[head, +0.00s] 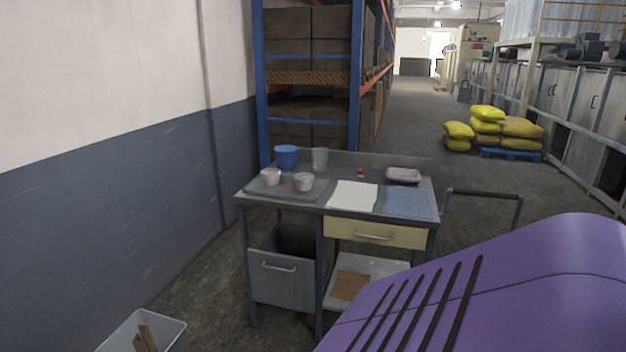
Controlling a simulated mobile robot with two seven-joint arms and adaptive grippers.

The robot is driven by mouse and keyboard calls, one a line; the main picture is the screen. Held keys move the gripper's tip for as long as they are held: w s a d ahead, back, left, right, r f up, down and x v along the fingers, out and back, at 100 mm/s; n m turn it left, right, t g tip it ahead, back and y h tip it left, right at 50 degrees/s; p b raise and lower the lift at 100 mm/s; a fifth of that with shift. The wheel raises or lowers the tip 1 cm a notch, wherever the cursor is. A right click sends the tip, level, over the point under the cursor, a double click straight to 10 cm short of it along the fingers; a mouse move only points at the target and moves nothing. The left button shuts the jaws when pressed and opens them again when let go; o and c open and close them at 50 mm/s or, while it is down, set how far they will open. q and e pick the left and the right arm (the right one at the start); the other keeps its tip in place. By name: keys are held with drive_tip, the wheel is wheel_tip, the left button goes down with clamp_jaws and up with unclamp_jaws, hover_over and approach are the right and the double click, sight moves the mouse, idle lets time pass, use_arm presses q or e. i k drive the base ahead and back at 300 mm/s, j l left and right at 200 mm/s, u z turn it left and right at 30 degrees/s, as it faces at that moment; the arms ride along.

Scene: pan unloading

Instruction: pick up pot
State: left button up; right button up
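No thing in the head view is clearly a pot with a handle. On the work table (333,215) two small pale round vessels, a left one (270,177) and a right one (304,182), stand upright on a flat grey tray (262,189). A blue tub (286,157) stands behind them at the table's back left. A clear glass-like container (320,160) stands to its right. Neither of my grippers shows in the head view.
White paper (353,195), a blue sheet (408,202), a small red item (361,172) and a shallow pale dish (404,175) lie on the table. A bin (150,333) stands lower left. A wall borders the left; aisle floor (417,115) is open behind.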

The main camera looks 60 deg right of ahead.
sight(271, 176)
drive_tip(key=l+z, duration=0.1)
drive_tip(key=z, duration=0.65)
drive_tip(key=l+z, duration=0.15)
drive_tip(key=z, duration=0.25)
drive_tip(key=i+z, duration=0.1)
drive_tip(key=z, duration=0.3)
drive_tip(key=i+l, duration=0.5)
